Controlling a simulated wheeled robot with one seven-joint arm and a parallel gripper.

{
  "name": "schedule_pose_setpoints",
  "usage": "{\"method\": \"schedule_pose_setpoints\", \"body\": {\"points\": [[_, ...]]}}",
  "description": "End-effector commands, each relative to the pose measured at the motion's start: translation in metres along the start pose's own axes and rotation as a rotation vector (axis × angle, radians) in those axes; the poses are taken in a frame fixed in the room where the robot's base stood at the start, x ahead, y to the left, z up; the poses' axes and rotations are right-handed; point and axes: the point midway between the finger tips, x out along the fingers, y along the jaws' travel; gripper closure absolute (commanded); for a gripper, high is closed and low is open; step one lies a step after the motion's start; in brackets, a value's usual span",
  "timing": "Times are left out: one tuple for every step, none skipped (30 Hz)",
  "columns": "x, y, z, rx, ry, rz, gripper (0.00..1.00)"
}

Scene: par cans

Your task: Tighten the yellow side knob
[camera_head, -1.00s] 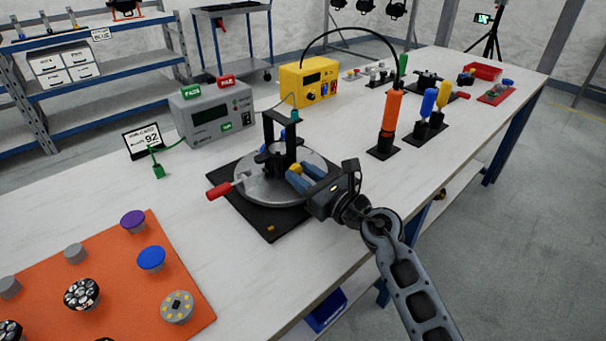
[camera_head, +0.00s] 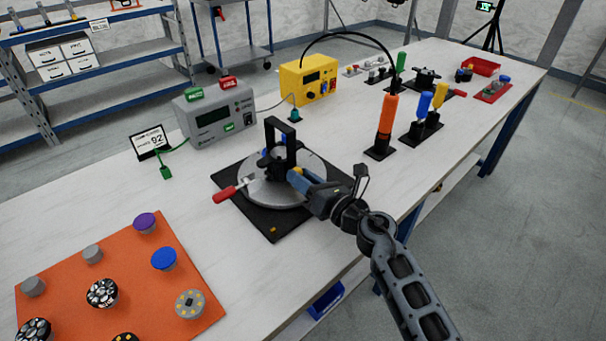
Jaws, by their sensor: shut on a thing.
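The yellow side knob (camera_head: 296,172) shows as a small patch at the right side of the black yoke bracket (camera_head: 281,140). The bracket stands upright on a round grey turntable (camera_head: 262,194) on a black base plate (camera_head: 272,230). My gripper (camera_head: 298,176) reaches in from the right and its blue-grey fingers are shut on the yellow knob. The fingers hide most of the knob. A bit of blue (camera_head: 267,153) shows at the bracket's left side. A red-handled lever (camera_head: 226,194) sticks out at the turntable's left.
A grey meter box (camera_head: 213,115) and a yellow box (camera_head: 308,80) stand behind. Upright orange (camera_head: 387,118) and blue (camera_head: 424,104) handled tools stand to the right. An orange mat (camera_head: 180,307) with several knobs and discs lies front left. Bare tabletop surrounds the base plate.

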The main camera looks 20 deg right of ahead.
Motion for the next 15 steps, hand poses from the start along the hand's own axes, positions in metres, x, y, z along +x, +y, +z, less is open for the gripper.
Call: {"method": "schedule_pose_setpoints", "body": {"points": [[0.0, 0.0001, 0.0011, 0.007, -0.001, 0.0, 0.98], [0.0, 0.0, 0.001, 0.01, -0.001, 0.0, 0.98], [0.0, -0.0001, 0.0009, 0.013, -0.001, 0.0, 0.98], [-0.0001, -0.0002, 0.0008, 0.015, -0.001, 0.0, 0.98], [-0.0001, -0.0003, 0.0008, 0.016, -0.002, 0.0, 0.98], [-0.0001, -0.0004, 0.0007, 0.017, -0.002, 0.0, 0.98], [-0.0001, -0.0004, 0.0007, 0.017, -0.002, 0.0, 0.98], [-0.0001, -0.0004, 0.0007, 0.017, -0.002, 0.0, 0.98], [-0.0001, -0.0005, 0.0006, 0.017, -0.002, -0.001, 0.98], [-0.0001, -0.0005, 0.0006, 0.017, -0.002, -0.001, 0.98], [-0.0001, -0.0005, 0.0006, 0.017, -0.002, -0.001, 0.98], [-0.0001, -0.0005, 0.0006, 0.017, -0.002, -0.001, 0.98], [-0.0001, -0.0005, 0.0006, 0.017, -0.002, -0.001, 0.98], [-0.0001, -0.0005, 0.0006, 0.017, -0.002, -0.001, 0.98], [-0.0001, -0.0005, 0.0006, 0.016, -0.002, -0.001, 0.64]]}}
